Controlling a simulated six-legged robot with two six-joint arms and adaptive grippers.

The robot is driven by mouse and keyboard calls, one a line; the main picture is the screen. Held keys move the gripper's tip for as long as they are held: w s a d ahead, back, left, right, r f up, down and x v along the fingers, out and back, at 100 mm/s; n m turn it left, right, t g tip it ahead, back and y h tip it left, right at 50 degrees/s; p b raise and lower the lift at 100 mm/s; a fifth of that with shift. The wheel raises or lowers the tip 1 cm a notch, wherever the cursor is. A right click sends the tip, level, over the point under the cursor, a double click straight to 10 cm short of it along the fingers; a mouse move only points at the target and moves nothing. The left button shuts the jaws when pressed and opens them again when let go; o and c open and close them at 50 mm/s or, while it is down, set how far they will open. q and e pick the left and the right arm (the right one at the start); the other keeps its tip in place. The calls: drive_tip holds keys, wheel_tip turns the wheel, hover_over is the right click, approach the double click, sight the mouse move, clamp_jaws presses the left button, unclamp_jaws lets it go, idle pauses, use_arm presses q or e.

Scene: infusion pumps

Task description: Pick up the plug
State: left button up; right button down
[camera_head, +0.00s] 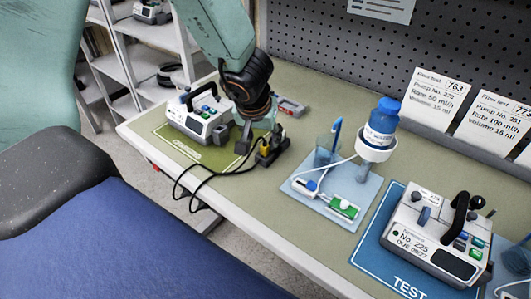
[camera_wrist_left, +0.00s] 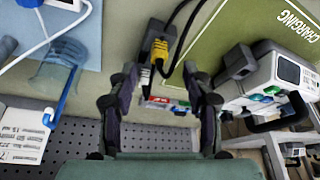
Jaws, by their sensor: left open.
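The plug (camera_head: 264,151) is a small black piece with a yellow part and black cables, lying on the bench right of the green charging mat. It also shows in the left wrist view (camera_wrist_left: 159,50), near the top middle. My left gripper (camera_head: 257,140) reaches down over it from above, in the left wrist view (camera_wrist_left: 161,88) with its two dark fingers apart. The plug lies between and a little past the fingertips in that view; I cannot tell whether they touch it. My right gripper is not in view.
A pump (camera_head: 200,113) stands on the charging mat (camera_head: 172,137). A grey and red item (camera_head: 289,106) lies behind the gripper. A pale blue mat (camera_head: 365,199) bears a cup and bottle; another pump (camera_head: 437,237) stands on the TEST mat (camera_head: 372,256). A pegboard (camera_head: 320,52) closes the back.

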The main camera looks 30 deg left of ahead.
sight(265, 142)
use_arm(q)
drive_tip(key=b+x, duration=0.2)
drive_tip(key=x, duration=0.2)
drive_tip(key=shift+w+f+b, duration=0.25)
drive_tip(key=shift+f+b, duration=0.05)
drive_tip(key=shift+b, duration=0.05)
drive_tip(key=shift+w+f, duration=0.1)
drive_tip(key=shift+w, duration=0.05)
drive_tip(key=shift+a, duration=0.1)
drive_tip(key=c, duration=0.6)
clamp_jaws()
